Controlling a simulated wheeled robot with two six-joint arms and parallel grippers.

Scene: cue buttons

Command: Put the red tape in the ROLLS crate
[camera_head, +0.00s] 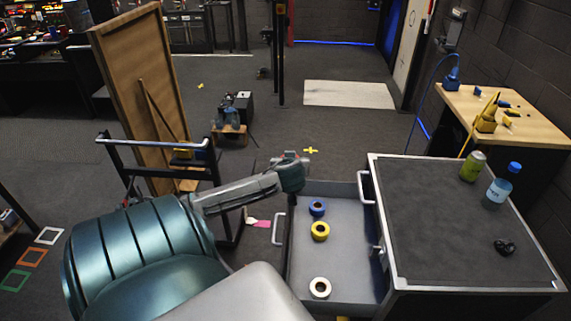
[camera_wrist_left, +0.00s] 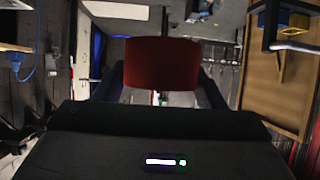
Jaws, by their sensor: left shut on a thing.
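My left gripper (camera_head: 300,157) is raised near the far left corner of an open grey drawer (camera_head: 345,245). In the left wrist view it is shut on a dark red thing (camera_wrist_left: 162,63), which looks like the red tape seen from its side. Little of the red tape shows in the head view. A blue tape roll (camera_head: 317,208), a yellow tape roll (camera_head: 320,231) and a white tape roll (camera_head: 320,287) lie in the drawer. I see no crate with a readable ROLLS label. My right gripper is not in view.
A wooden board (camera_head: 140,90) leans on a stand at the left. The drawer's right side is bare.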

